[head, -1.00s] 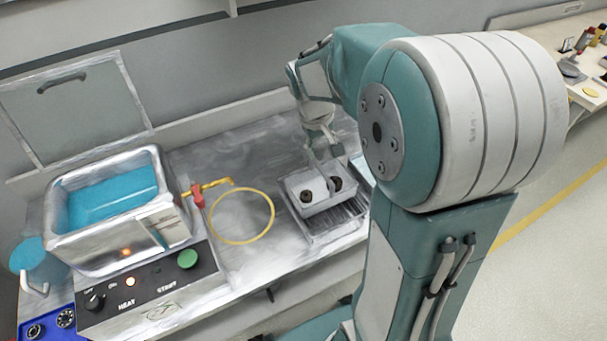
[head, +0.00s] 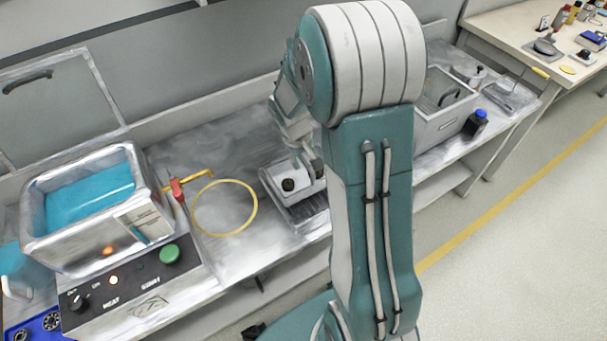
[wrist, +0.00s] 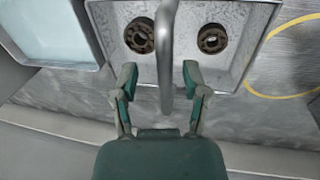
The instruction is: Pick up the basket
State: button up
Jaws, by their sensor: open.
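The basket is a light grey tray with a metal handle arching over it. In the head view the basket (head: 270,182) stands on a ridged rack on the metal bench, partly hidden by my arm. In the wrist view the basket (wrist: 238,63) holds two dark round parts, one on each side of the handle (wrist: 166,50). My gripper (wrist: 160,80) is open, with a finger on each side of the handle's near end and gaps on both sides. I cannot tell how far above or below the handle the fingertips are.
A bath of blue liquid (head: 85,200) with a heater panel (head: 130,280) stands left. A yellow ring (head: 252,215) lies between bath and basket. A grey sink-like box (head: 445,115) and a blue-capped bottle (head: 475,122) are right of my arm. Floor at right is clear.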

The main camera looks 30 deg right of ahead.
jog(key=shift+a+f, duration=0.2)
jog(key=shift+a, duration=0.2)
jog(key=shift+d, duration=0.1)
grip_shut()
jog(key=shift+d, duration=0.15)
